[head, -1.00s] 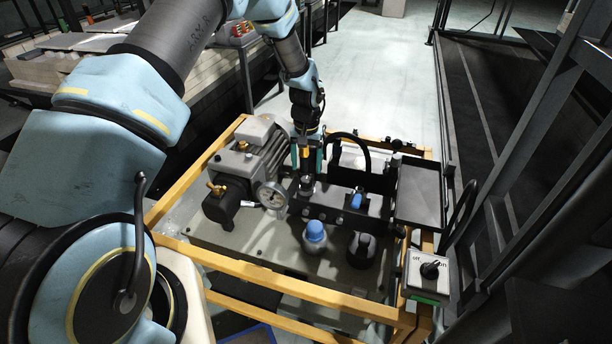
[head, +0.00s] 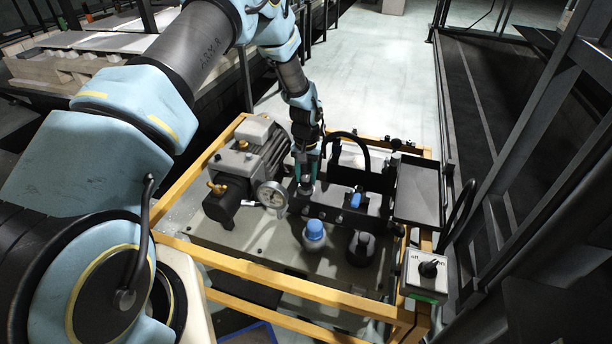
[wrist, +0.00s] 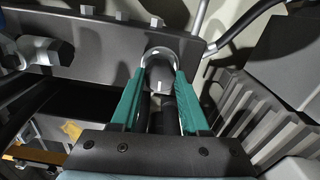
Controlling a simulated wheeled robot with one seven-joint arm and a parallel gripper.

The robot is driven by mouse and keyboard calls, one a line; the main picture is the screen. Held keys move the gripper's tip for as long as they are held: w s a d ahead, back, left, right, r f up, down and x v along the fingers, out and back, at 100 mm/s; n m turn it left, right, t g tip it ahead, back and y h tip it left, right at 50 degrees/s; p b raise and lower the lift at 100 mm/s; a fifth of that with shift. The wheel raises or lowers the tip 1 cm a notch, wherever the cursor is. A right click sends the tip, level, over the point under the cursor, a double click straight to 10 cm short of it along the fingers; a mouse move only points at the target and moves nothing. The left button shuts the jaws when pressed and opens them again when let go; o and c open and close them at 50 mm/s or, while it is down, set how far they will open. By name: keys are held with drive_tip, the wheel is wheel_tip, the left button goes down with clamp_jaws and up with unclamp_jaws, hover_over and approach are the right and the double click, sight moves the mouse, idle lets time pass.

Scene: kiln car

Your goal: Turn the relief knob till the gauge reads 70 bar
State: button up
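The relief knob (head: 307,188) is a small, dark, round-topped knob on the black valve block (head: 340,214). It also shows in the wrist view (wrist: 160,72), with a pale mark on its face. My gripper (head: 308,178) points down at it, with its two teal fingers (wrist: 160,84) on either side of the knob. The fingers look open around it; whether they touch its sides is hard to tell. The pressure gauge (head: 271,194) is a round white dial left of the knob. Its needle and figures are too small to read.
A grey motor and pump (head: 247,160) stand left of the gauge. A blue-capped filler (head: 314,232), a blue valve handle (head: 355,198) and a black hose (head: 360,145) are close by. A yellow frame (head: 285,288) surrounds the unit. A switch box (head: 425,272) sits at front right.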

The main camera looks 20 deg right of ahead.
clamp_jaws()
drive_tip(key=shift+m, duration=0.4)
drive_tip(key=shift+m+b, duration=0.6)
drive_tip(key=shift+m, duration=0.4)
drive_tip(key=shift+m+b, duration=0.5)
drive_tip(key=shift+m, duration=1.8)
drive_tip(key=o, duration=0.5)
unclamp_jaws()
